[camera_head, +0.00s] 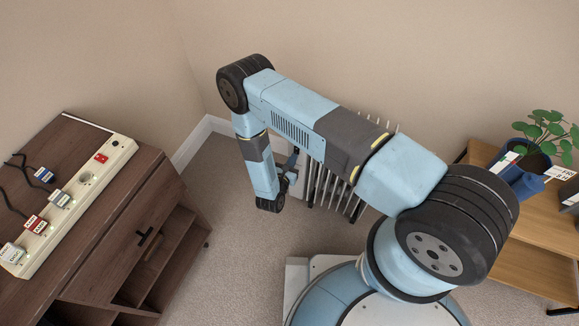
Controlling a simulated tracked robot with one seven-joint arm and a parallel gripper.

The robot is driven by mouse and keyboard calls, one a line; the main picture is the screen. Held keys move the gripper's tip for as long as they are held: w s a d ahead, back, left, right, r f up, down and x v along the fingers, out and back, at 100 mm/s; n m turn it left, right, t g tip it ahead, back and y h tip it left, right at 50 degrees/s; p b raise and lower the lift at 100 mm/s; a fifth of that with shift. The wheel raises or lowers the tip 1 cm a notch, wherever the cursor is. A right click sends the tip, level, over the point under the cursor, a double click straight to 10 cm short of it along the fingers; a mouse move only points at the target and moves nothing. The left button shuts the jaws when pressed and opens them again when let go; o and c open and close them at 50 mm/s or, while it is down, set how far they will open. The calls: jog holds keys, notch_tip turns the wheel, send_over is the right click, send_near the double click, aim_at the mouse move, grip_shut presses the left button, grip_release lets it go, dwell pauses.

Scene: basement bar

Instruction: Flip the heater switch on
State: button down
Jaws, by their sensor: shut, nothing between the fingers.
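The heater (333,193) is a pale ribbed radiator on the floor against the back wall, partly hidden behind my arm. A light grey panel (299,178) forms its left end. My gripper (294,160) is at this end panel, small and dark. It is shut and holds nothing. I cannot tell whether it touches the panel. No heater switch can be made out there; my gripper and wrist cover part of the panel.
A dark wooden cabinet (135,215) stands at the left. On it lies a cream power strip (66,216) with a red switch and several labelled plugs. A wooden shelf (533,237) with a potted plant (548,138) stands at the right. Carpet (235,250) is clear between.

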jog(key=shift+w+d, duration=0.1)
jog(key=shift+w, duration=0.2)
jog(key=shift+w+f, duration=0.1)
dwell(0.4)
jog(key=s+a+f, duration=0.1)
jog(key=s+a, duration=0.1)
jog(key=s, duration=0.4)
jog(key=s+a+f, duration=0.1)
jog(key=s+a, duration=0.1)
jog(key=s, duration=0.5)
jog(key=shift+a, duration=0.35)
jog(key=shift+r, duration=0.1)
